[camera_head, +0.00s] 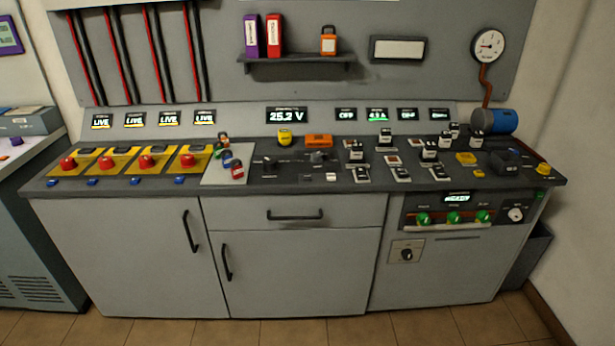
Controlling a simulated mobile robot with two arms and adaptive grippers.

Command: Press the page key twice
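The page key cannot be told for certain, as the key labels are too small to read. A small white key (331,177) sits at the front of the sloping console (285,180), below the orange block (318,140). The main display (287,116) above reads 25.2 V. Three green knobs (454,217) sit under a small lit screen (457,198) on the right front panel, with a white dial (515,214) beside them. Neither of my grippers shows in the head view.
Several red knobs on yellow plates (146,161) line the console's left, under LIVE displays (169,118). Black-and-white switches (429,150) crowd its right. A shelf (296,61) holds binders. The tiled floor (290,331) in front is clear.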

